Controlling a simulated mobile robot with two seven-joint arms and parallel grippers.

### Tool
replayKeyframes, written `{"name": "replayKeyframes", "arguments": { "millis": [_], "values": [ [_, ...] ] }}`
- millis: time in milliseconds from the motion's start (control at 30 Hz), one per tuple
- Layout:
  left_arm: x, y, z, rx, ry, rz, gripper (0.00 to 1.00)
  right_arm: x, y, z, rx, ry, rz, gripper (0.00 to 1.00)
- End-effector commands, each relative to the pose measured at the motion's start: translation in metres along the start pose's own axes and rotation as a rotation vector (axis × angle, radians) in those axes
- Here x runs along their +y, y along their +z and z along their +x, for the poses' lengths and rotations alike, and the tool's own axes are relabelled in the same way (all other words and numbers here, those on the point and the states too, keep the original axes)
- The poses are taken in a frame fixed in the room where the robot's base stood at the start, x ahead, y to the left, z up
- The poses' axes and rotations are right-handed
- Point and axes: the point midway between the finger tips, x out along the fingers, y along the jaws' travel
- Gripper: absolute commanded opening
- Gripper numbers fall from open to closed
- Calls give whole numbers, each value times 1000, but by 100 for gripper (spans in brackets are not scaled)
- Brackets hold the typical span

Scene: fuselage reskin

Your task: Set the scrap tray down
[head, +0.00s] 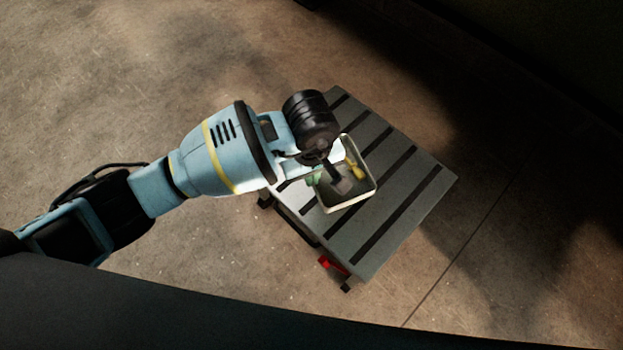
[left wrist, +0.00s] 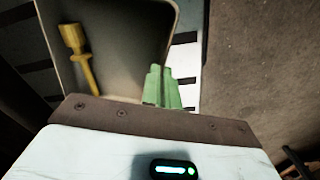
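The scrap tray (head: 362,196) is a shallow, pale-rimmed box over the slatted top of a small bench. I cannot tell whether its underside touches the slats. A yellow tool (head: 355,168) lies inside it; the tool also shows in the left wrist view (left wrist: 79,55). My left gripper (head: 314,176) is at the tray's left side. In the left wrist view its green fingers (left wrist: 162,87) are close together at the tray's wall (left wrist: 170,35) and appear shut on it. My wrist hides part of the tray in the head view. My right gripper is not in view.
The grey slatted bench (head: 405,200) has free room to the right of the tray and in front of it. A red part (head: 333,265) sticks out low on its near side. Bare concrete floor (head: 480,260) surrounds the bench.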

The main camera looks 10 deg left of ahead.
Motion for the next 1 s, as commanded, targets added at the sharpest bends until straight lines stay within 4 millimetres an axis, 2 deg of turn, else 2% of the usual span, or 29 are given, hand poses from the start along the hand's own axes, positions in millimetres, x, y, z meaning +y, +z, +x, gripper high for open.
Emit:
{"name": "replayKeyframes", "arguments": {
  "millis": [33, 167, 633, 800, 1000],
  "values": [
    [0, 1, 10, -5, -1, 0, 0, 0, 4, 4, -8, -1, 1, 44],
    [0, 1, 25, -4, -1, -1, 0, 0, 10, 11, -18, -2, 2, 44],
    [0, 0, 30, 0, 0, 0, 0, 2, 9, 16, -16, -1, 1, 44],
    [-1, 1, 30, -1, -1, 0, 24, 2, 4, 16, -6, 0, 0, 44],
    [-1, 1, 30, -1, -1, 0, 24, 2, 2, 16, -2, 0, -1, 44]
  ]
}}
